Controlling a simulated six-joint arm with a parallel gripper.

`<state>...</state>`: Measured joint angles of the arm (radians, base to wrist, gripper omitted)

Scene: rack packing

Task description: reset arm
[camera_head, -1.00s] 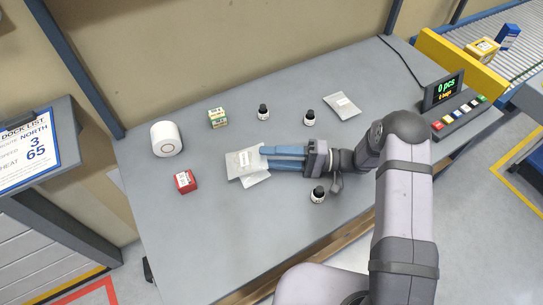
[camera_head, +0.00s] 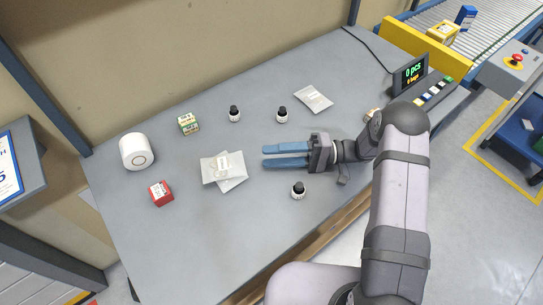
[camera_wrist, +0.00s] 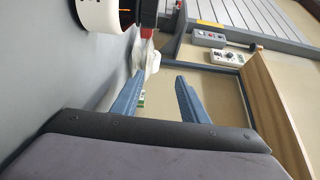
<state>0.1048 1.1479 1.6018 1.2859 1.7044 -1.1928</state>
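My gripper (camera_head: 264,156) is low over the middle of the grey table (camera_head: 170,245), its two blue fingers apart with nothing between them. In the wrist view the fingers (camera_wrist: 158,95) are also spread and empty. Two overlapping silvery bags (camera_head: 212,168) lie left of the fingertips, with a gap between. A small dark-capped bottle (camera_head: 298,191) stands in front of the gripper. A bottle (camera_wrist: 97,14) shows close up at the top of the wrist view.
Two more bottles (camera_head: 235,115) (camera_head: 282,116), a green-yellow box (camera_head: 188,124), a red box (camera_head: 161,193), a white round device (camera_head: 136,151) and another bag (camera_head: 313,97) are on the table. A counter display (camera_head: 410,72) stands at the right, near a yellow barrier (camera_head: 425,45).

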